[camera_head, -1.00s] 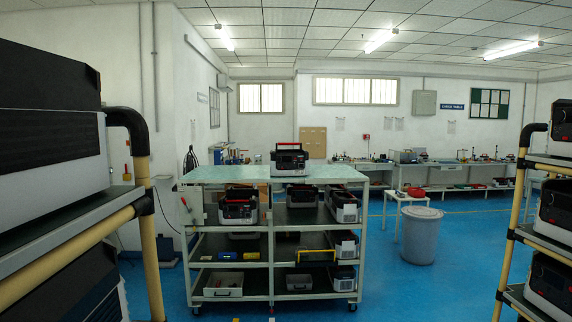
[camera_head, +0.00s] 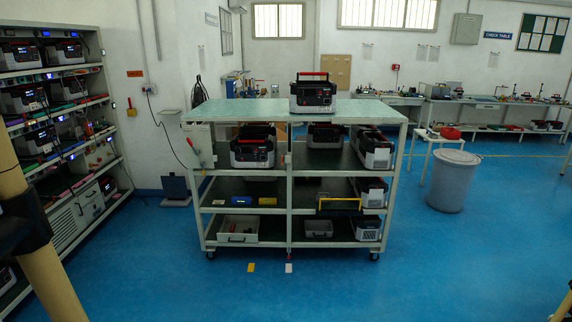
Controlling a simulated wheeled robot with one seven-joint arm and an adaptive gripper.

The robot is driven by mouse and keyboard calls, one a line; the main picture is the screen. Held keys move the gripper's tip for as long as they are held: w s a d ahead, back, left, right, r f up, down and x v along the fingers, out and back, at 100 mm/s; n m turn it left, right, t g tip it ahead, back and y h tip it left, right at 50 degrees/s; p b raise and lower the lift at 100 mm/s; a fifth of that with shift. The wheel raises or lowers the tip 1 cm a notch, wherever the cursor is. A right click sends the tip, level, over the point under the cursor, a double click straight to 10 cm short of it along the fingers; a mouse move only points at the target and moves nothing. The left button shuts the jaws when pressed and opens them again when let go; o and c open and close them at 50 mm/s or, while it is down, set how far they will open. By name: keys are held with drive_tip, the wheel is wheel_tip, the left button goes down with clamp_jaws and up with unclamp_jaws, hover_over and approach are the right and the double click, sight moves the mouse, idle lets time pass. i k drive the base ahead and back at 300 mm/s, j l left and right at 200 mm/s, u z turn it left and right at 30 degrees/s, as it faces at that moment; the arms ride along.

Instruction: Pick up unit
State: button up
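One unit (camera_head: 313,95), a dark and grey box with a red-topped carry handle, stands upright on the green top of the wheeled cart (camera_head: 225,112), right of its middle. More units of a similar kind sit on the cart's upper shelf, one at the left (camera_head: 253,149) and others at the right (camera_head: 372,150). I cannot tell from the view which unit the task names. My gripper is not in view.
A rack (camera_head: 62,120) with several units stands at the left. A grey bin (camera_head: 452,182) stands right of the cart.

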sight(305, 98)
drive_tip(key=i, duration=2.05)
